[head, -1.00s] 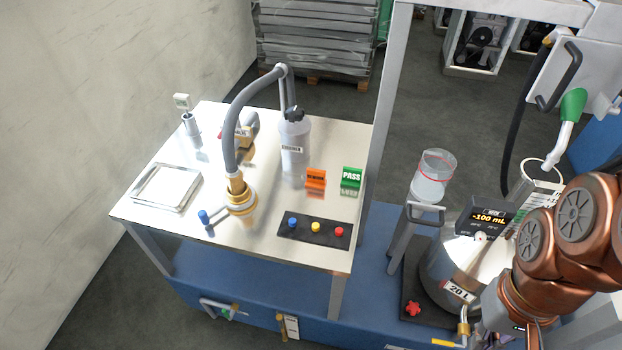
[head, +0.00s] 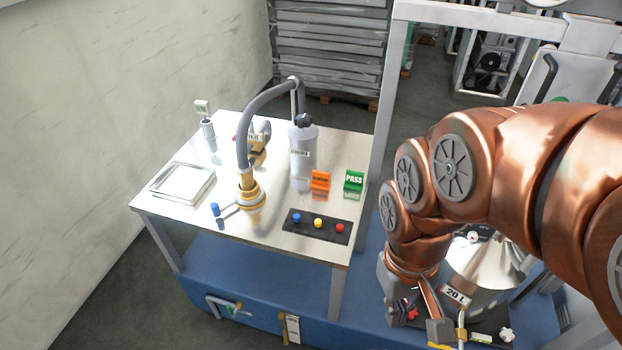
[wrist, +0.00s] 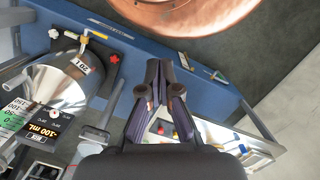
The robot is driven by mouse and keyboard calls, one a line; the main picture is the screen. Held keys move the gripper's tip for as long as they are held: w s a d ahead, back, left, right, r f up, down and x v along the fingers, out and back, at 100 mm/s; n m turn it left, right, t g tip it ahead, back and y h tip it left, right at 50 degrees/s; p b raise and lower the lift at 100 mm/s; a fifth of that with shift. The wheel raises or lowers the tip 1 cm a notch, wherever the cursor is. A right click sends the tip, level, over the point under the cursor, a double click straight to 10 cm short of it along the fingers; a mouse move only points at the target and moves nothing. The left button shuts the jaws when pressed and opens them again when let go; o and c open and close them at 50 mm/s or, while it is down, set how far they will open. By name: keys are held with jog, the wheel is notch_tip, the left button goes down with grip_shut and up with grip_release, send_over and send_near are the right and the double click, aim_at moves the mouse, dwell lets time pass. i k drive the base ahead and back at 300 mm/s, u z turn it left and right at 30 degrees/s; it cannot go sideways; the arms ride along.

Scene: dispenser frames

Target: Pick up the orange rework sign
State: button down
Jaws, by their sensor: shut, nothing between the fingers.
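The orange rework sign (head: 320,180) stands upright on the pale table (head: 270,257) in the head view. It is left of the green PASS sign (head: 353,181) and apart from it. I cannot make out the orange sign in the wrist view. My gripper (wrist: 158,76) is shut and empty, with its dark purple finger pads together. In the head view, it hangs low beyond the table's right front corner, well away from the orange sign, and is partly hidden among my own arm parts.
A black panel (head: 317,226) with coloured buttons lies in front of the signs. A grey bottle (head: 302,165) and a hose with a brass nozzle (head: 246,192) stand left of them. A grey post (head: 382,130) rises at the table's right. A steel vessel (head: 470,262) is beyond it.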

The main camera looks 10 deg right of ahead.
aim_at(320, 180)
jog(key=u, duration=2.6)
jog(key=k, duration=0.35)
jog(key=z, duration=0.6)
